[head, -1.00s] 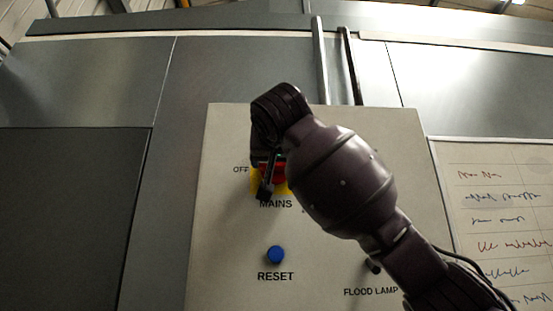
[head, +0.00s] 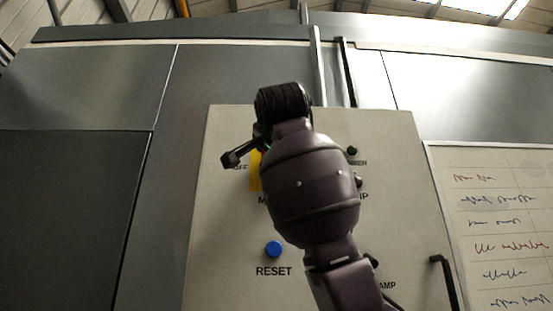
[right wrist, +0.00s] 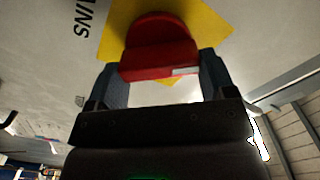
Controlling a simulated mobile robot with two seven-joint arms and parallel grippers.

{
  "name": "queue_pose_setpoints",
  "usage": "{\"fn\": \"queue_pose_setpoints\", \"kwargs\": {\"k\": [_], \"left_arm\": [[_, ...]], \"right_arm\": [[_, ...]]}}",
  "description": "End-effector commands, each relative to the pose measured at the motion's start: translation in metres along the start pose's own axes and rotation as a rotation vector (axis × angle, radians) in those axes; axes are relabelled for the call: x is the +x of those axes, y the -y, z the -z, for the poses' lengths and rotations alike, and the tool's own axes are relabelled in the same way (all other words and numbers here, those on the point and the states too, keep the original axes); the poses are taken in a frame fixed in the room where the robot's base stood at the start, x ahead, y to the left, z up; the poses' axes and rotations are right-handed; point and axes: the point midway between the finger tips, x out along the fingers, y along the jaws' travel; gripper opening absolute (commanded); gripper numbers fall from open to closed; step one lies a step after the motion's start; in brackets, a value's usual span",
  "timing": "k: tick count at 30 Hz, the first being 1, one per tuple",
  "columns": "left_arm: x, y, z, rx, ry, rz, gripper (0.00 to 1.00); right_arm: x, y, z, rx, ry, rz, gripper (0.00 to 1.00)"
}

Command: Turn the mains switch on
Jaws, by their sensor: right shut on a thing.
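The mains switch has a red handle (right wrist: 160,48) on a yellow plate, seen close up in the right wrist view. My right gripper (right wrist: 163,66) has one finger on each side of the red handle and is shut on it. In the head view my right gripper (head: 243,152) is in front of the switch, with a finger pointing left over the OFF label. Only part of the yellow plate (head: 255,172) shows there; my arm hides the red handle and most of the MAINS label. My left gripper is not in view.
The switch is on a pale control panel (head: 225,215). A blue RESET button (head: 274,249) is below it. Small black knobs (head: 352,151) are to the right, partly behind my arm. A dark bar handle (head: 446,280) and a handwritten sheet (head: 490,220) are further right.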

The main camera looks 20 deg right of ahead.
Motion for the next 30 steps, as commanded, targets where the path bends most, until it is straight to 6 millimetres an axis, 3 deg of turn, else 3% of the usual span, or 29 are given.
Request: {"fn": "queue_pose_setpoints", "kwargs": {"k": [18, 30], "left_arm": [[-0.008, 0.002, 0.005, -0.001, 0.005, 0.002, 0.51], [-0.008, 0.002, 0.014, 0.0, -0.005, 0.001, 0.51]], "right_arm": [[0.0, -0.003, -0.001, 0.547, 0.003, 0.0, 0.53], [0.0, -0.005, -0.002, 0.725, 0.001, 0.0, 0.53]]}}
